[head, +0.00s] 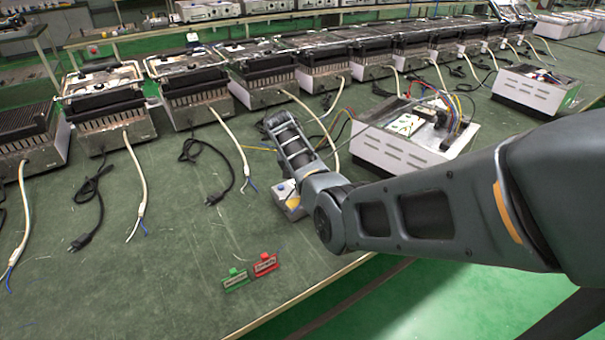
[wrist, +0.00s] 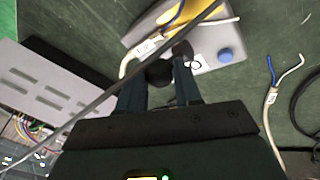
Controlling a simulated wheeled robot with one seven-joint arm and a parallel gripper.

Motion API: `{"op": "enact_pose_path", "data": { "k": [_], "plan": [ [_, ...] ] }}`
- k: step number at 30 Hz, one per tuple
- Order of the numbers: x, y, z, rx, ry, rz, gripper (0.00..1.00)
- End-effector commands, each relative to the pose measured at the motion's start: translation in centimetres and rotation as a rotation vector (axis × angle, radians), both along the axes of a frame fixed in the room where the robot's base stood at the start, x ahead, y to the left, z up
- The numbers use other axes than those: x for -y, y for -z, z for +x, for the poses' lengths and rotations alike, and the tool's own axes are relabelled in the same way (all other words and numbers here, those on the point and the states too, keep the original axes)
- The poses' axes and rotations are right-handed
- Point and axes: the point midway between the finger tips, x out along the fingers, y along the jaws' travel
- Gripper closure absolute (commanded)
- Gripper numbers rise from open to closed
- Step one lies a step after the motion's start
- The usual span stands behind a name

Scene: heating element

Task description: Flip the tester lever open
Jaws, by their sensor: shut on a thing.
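The tester (head: 283,190) is a small pale box on the green bench, partly hidden behind my arm in the head view. In the wrist view the tester (wrist: 207,58) shows a yellow part, a round blue button (wrist: 226,55) and a black ring mark. Wires with a white label cross over it. My gripper (wrist: 171,62) is at the tester's near edge, its dark fingertips close together on what looks like the tester lever. The lever itself is mostly hidden by the fingers and cables, so its angle cannot be told.
An open white unit with coloured wires (head: 405,150) stands right of the tester. Several heater units (head: 195,95) line the back, their cables (head: 235,140) trailing forward. Green and red tags (head: 265,264) lie near the front edge. The bench left of the tags is clear.

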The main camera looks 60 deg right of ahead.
Motion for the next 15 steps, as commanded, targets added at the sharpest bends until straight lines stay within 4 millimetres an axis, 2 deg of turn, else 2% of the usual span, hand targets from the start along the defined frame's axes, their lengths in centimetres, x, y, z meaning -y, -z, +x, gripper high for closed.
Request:
{"op": "enact_pose_path", "data": {
  "k": [1,8,9,15],
  "plan": [
    [0.32,-0.7,0.34,0.008,0.0,-0.011,1.0],
    [0.32,-0.71,0.35,0.008,0.0,-0.011,1.0],
    [0.32,-0.71,0.35,0.008,0.0,-0.011,0.63],
    [0.18,-0.41,0.19,0.005,0.0,-0.006,0.44]
  ]
}}
